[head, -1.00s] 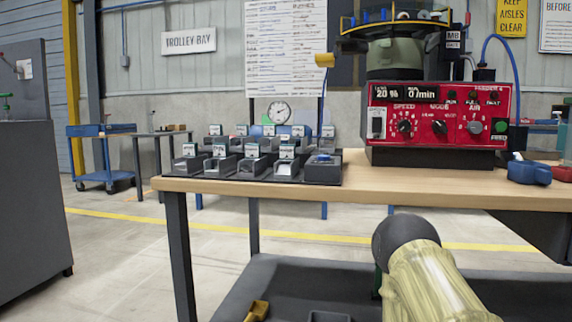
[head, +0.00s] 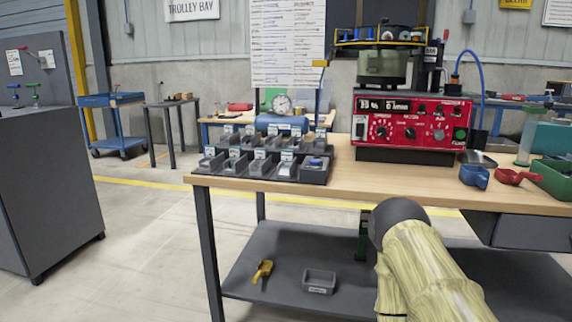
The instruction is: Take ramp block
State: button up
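I cannot surely pick out the ramp block in the head view. A small yellow piece (head: 263,271) of irregular shape lies on the bench's dark lower shelf, too small to name. A grey open bin (head: 319,282) with a label stands to its right. The bench top holds a rack of small labelled grey bins (head: 262,168), and a blue piece (head: 316,162) sits at the rack's right end. My arm, in a cream sleeve with a dark round joint, covers the lower right. My gripper is not in view.
The wooden bench top (head: 385,184) carries a bowl feeder on a red control box (head: 415,120). A blue scoop (head: 474,176), a red scoop (head: 516,177) and a green bin (head: 553,179) are on the right. A dark cabinet (head: 45,195) stands left; the floor between is clear.

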aim_at(285, 169)
jog(key=k, duration=1.2)
jog(key=z, duration=0.7)
jog(key=i, duration=1.1)
jog(key=u, duration=0.6)
jog(key=i, duration=0.6)
jog(key=u, duration=0.7)
